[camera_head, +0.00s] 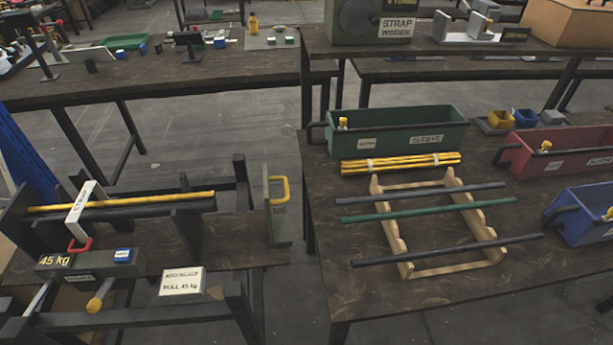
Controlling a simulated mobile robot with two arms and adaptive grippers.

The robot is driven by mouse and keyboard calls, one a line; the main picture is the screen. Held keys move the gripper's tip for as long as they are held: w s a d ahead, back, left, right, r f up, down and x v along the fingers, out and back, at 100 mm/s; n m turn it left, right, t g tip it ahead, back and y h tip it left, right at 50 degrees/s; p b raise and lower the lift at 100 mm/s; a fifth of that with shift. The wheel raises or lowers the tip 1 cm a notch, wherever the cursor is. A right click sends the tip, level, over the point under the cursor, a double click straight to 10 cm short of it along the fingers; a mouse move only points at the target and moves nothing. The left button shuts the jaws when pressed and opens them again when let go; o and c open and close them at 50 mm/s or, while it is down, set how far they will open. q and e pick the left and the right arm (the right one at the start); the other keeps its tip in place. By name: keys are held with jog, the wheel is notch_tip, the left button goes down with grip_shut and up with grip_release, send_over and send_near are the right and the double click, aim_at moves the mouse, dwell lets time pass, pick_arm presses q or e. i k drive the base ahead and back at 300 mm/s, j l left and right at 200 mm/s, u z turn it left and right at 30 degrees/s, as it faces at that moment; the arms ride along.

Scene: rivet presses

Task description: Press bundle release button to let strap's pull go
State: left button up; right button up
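A dark box with a yellow "45 kg" readout (55,262) stands on the low stand at the left. A blue labelled button (123,255) sits on the box's right part; its small label is hard to read. A white strap piece (82,207) marked "STRAP" lies over a long yellow rod (140,200) and dark bars, with a red hook (79,246) at its lower end, just above the box. A yellow-ended handle (99,297) sticks out in front of the box. Neither of my grippers is in view.
A sign reading "PULL 45 kg" (183,283) stands right of the box. A grey plate with a yellow handle (279,192) is at the stand's right end. The right table holds a wooden rack (400,235) with rods, yellow rods (400,163) and green (398,132), red and blue bins.

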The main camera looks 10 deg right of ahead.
aim_at(121, 255)
jog(key=u, duration=1.35)
